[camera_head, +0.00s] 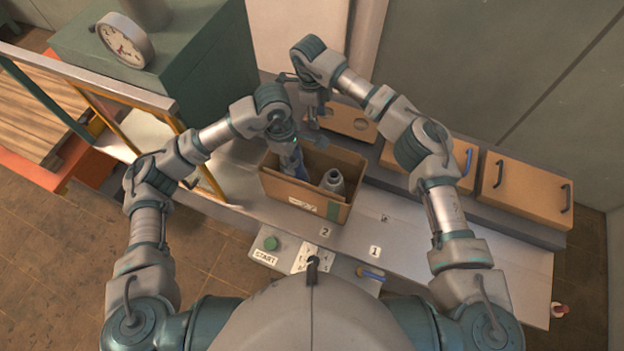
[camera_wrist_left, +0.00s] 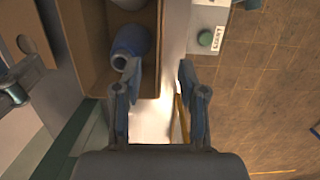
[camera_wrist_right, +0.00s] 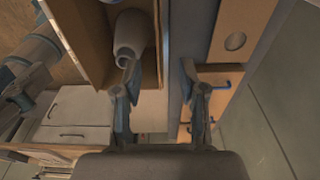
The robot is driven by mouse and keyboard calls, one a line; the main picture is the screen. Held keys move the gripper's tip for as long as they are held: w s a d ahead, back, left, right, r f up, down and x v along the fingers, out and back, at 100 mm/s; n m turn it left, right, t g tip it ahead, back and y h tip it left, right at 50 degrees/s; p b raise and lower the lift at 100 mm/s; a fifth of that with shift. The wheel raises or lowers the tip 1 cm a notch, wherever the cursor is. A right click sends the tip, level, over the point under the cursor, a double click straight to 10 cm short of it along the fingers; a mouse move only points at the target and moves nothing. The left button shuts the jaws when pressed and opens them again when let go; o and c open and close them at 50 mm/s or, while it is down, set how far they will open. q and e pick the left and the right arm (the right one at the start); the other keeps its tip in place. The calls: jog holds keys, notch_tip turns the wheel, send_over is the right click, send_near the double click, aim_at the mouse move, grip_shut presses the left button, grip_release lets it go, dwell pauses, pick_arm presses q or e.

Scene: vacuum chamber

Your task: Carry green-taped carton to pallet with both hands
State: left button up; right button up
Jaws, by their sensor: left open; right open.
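The open carton (camera_head: 270,186) with a green tape strip stands on the grey bench, holding a grey bottle (camera_head: 333,182) and a blue bottle (camera_wrist_left: 128,42). My left gripper (camera_head: 288,145) is open at the carton's left end. In the left wrist view its fingers (camera_wrist_left: 160,85) lie on either side of the near wall's line. My right gripper (camera_head: 314,122) is open at the far side. In the right wrist view its fingers (camera_wrist_right: 160,85) lie on either side of the far wall's line. I cannot tell whether the fingers touch the carton. A wooden slatted pallet (camera_head: 25,120) lies at far left.
A yellow-posted rail frame (camera_head: 110,88) and a green cabinet (camera_head: 190,60) with a dial gauge (camera_head: 125,42) stand between bench and pallet. A START button (camera_head: 270,243) is in front. The bench's right part is clear.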

aim_at(304, 190)
pick_arm(q)
jog(key=f, duration=0.5)
jog(key=d+f, duration=0.1)
jog(key=f, duration=0.5)
jog(key=s+d+f, duration=0.1)
jog(key=f, duration=0.4)
jog(key=shift+d+f, duration=0.25)
jog(key=shift+f, duration=0.05)
pick_arm(e)
notch_tip(304, 190, down, 17)
jog(key=d, duration=0.2)
jog(key=shift+s, duration=0.4)
jog(key=shift+r, duration=0.15)
pick_arm(q)
grip_shut()
pick_arm(e)
grip_shut()
